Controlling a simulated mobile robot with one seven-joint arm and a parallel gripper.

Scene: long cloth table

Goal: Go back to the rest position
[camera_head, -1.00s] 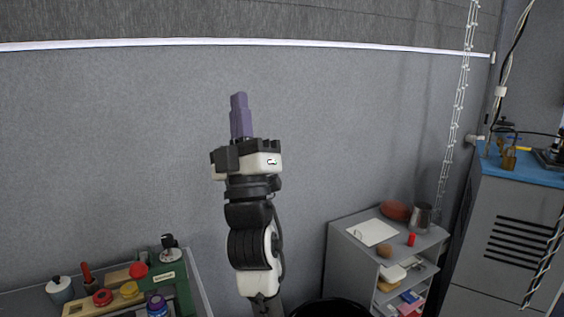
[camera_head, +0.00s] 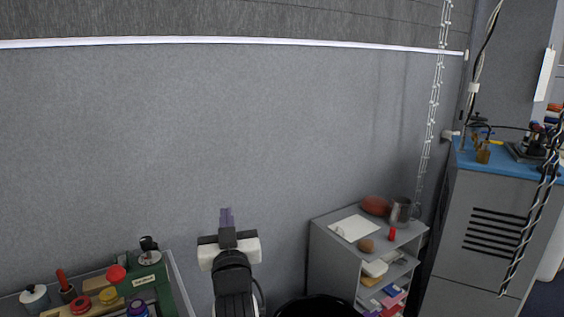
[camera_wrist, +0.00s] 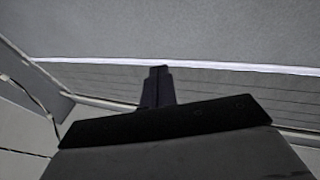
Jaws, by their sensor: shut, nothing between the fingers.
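My gripper (camera_head: 227,217) is low in the middle of the head view, in front of the bare grey wall.
A tray (camera_head: 178,285) at the lower left holds a green machine (camera_head: 150,280) and several coloured pieces. A grey shelf (camera_head: 330,250) with a bowl (camera_head: 376,206) and a metal jug (camera_head: 401,212) stands right. A grey cabinet (camera_head: 450,240) stands farther right.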

